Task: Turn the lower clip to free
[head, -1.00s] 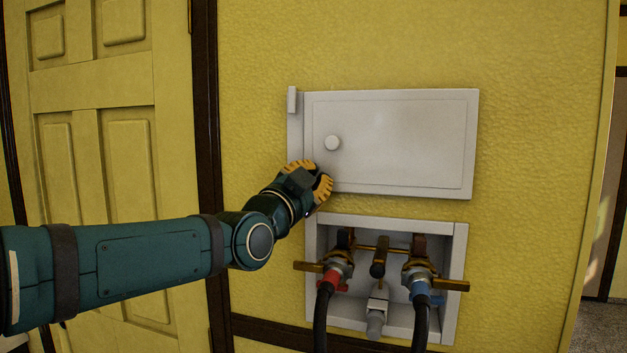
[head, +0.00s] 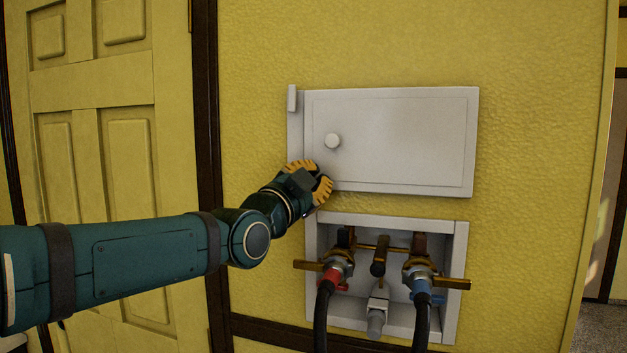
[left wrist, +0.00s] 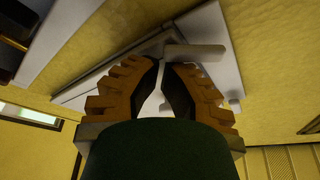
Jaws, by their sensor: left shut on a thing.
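In the left wrist view, the fingers (left wrist: 163,66) close around the end of a short pale bar (left wrist: 197,50), which looks like the lower clip. How far it is turned is hard to tell. My right gripper is not in view.
Just below the gripper is an open white valve box (head: 460,255) with a red-marked tap (head: 338,268), a blue-marked tap (head: 418,275) and dark hoses. A yellow panelled door (head: 100,150) is at the left. The wall right of the panel is clear.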

